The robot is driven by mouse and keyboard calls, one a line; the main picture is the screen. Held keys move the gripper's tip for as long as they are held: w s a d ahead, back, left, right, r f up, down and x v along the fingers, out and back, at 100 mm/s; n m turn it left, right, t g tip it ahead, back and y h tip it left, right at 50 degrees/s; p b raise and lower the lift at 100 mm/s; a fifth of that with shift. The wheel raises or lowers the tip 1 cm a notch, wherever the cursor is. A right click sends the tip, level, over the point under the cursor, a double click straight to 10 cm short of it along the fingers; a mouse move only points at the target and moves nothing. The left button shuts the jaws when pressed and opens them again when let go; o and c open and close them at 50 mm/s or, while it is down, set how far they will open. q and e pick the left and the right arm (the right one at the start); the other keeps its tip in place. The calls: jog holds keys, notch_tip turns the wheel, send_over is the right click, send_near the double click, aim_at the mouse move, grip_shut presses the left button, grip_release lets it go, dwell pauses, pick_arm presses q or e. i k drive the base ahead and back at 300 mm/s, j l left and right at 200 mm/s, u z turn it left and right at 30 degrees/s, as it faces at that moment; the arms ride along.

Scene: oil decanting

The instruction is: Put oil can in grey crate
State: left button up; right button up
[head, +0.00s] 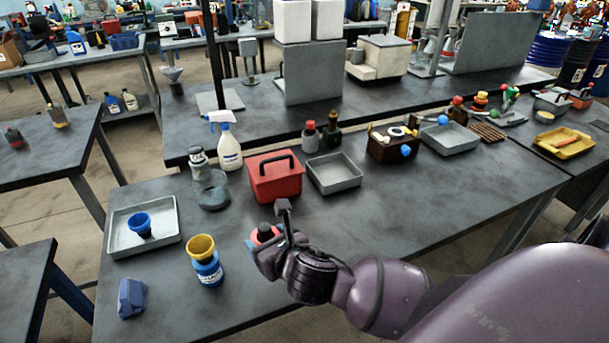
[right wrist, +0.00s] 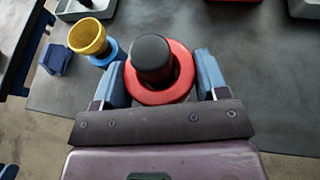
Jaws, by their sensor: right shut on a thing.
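My right gripper (head: 277,236) is shut on a red, round-bodied thing with a black top, which I take to be the oil can (head: 264,233). In the right wrist view the red rim and black top of the can (right wrist: 154,60) stand between the two blue fingers (right wrist: 162,78). I cannot tell whether its base touches the table. A grey open crate (head: 335,174) sits beyond the gripper, right of a red toolbox (head: 275,178), and looks empty. Another grey tray (head: 112,240) at the left holds a blue cup. My left gripper is not in view.
A blue container with a yellow funnel (head: 205,262) stands left of the gripper, near a blue block (head: 131,298). The tabletop right of the gripper is clear.

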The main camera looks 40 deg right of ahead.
aim_at(333, 176)
jog(key=l+u, duration=0.7)
jog(key=l, duration=0.9)
jog(key=k+l, duration=0.15)
jog(key=l, duration=0.25)
jog(key=l+u, duration=0.1)
jog(key=l, duration=0.35)
jog(key=k+l, duration=0.15)
jog(key=l, duration=0.25)
